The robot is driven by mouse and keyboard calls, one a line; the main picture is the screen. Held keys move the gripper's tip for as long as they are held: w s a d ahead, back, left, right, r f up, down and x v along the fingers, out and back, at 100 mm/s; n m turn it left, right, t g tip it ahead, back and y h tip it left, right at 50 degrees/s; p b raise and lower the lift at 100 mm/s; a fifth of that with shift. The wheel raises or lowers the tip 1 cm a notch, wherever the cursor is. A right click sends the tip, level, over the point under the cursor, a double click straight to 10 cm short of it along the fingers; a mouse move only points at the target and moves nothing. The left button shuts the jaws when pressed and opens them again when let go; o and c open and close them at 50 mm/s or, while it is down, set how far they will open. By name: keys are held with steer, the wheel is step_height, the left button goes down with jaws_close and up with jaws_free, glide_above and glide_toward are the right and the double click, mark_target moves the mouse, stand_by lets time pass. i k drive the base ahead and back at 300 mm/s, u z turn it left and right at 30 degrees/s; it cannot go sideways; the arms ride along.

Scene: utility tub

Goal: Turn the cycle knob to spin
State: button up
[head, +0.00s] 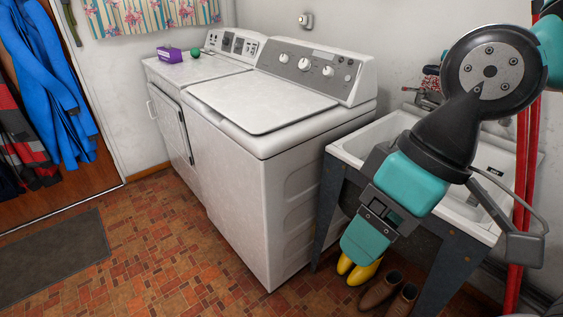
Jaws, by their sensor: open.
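The white washer (240,115) stands mid-view with its lid down. Its sloped grey control panel (310,66) at the back carries a large middle knob (304,64), a left knob (283,57) and a right knob (328,70). The labels are too small to read, so I cannot tell which is the cycle knob or where it points. My gripper (366,240) is open and empty, pointing down in front of the utility tub, to the right of the washer and well away from the panel. No knob is touched.
A dryer (175,130) with its own panel (232,42) stands left of the washer, a purple box (170,55) and green ball (195,51) on top. The utility tub (350,150) is at right, yellow boots (362,272) and brown shoes (385,290) below. Floor at left is open.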

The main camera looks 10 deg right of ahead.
mark_target(304, 65)
steer(key=u, duration=0.5)
steer(key=i, duration=1.45)
steer(key=z, duration=0.75)
